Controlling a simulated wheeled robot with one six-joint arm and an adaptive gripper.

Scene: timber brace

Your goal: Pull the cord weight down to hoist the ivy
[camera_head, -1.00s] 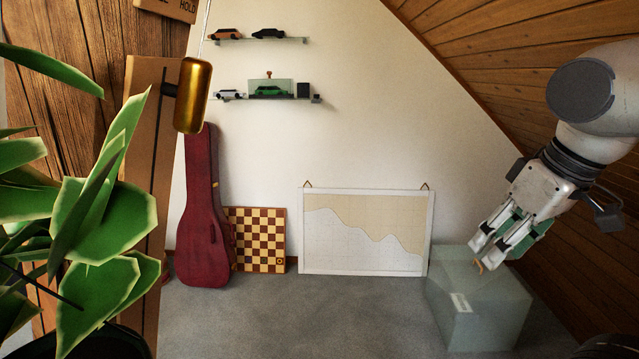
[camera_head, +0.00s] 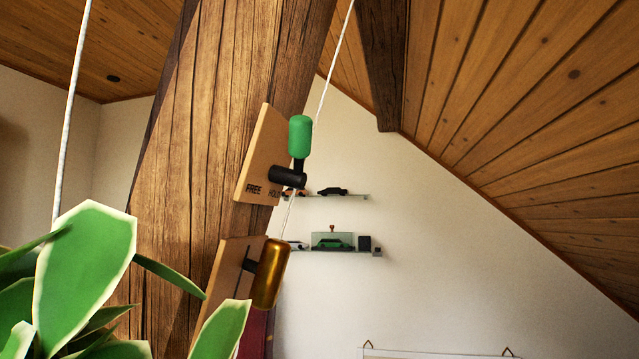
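The brass cord weight (camera_head: 271,274) hangs on a pale cord (camera_head: 335,62) in front of a wooden board fixed to the timber brace (camera_head: 215,100). A dark peg shows beside the weight. Just above is a wooden plate (camera_head: 257,150) marked FREE and HOLD, with a green-knobbed lever (camera_head: 299,131) standing upright on a black pivot. The ivy (camera_head: 85,262) fills the lower left with large green leaves; its pot is out of view. A white rope (camera_head: 76,110) rises behind its leaves. My gripper is not in this view.
Shelves (camera_head: 325,252) with model cars are on the white back wall. A framed board's top edge (camera_head: 440,353) shows at the bottom. The sloped wooden ceiling (camera_head: 530,100) closes in on the right. Open space lies right of the weight.

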